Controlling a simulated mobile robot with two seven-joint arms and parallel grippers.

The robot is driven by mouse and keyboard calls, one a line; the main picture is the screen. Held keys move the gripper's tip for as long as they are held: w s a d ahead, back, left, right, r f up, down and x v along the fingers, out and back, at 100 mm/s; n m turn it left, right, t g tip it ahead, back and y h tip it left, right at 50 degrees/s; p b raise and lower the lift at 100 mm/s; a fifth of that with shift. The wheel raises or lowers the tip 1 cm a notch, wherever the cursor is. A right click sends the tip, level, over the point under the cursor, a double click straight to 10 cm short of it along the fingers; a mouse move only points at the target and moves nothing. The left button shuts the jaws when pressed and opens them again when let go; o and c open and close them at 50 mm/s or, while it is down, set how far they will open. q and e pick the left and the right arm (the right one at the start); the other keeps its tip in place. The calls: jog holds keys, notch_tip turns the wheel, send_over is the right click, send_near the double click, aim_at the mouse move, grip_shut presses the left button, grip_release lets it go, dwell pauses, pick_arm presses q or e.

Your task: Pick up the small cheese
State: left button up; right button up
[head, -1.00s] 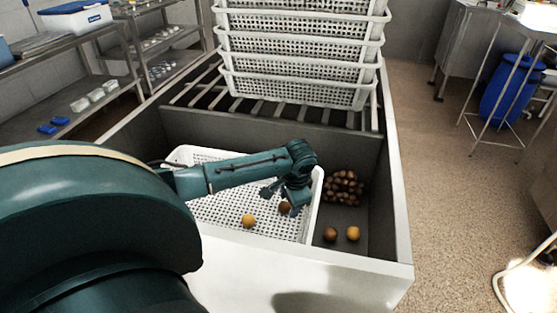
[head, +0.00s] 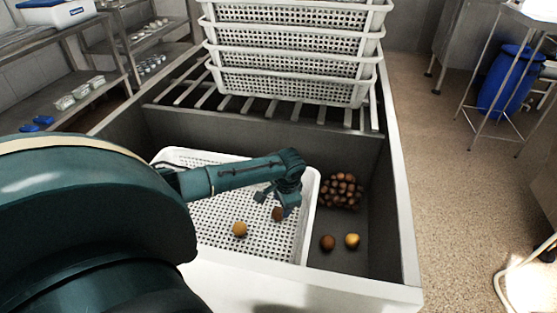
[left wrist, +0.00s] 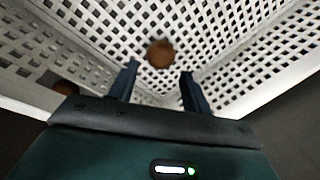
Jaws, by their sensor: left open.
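A small round brown cheese (head: 278,214) lies in a white perforated basket (head: 185,157). My left gripper (head: 273,203) is open just above it, pointing down. In the left wrist view the brown cheese (left wrist: 160,54) shows just beyond the gap between the open fingertips (left wrist: 159,72), and nothing is held. A yellow-orange round cheese (head: 239,229) lies nearby in the same basket. A second round thing (left wrist: 66,88) shows at the left in the wrist view, partly hidden by the gripper. My right gripper is out of sight.
Right of the basket, in the grey trough, lie a brown ball (head: 328,242), a yellow ball (head: 352,240) and a heap of brown balls (head: 340,191). Stacked white baskets (head: 290,83) stand on the rack behind. The basket's right wall is close to my gripper.

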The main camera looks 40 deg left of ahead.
aim_at(280, 210)
pick_arm(q)
jog(key=b+x, duration=0.1)
jog(key=x, duration=0.4)
jog(key=shift+f, duration=0.1)
jog(key=c, duration=0.8)
jog(key=shift+o, duration=0.2)
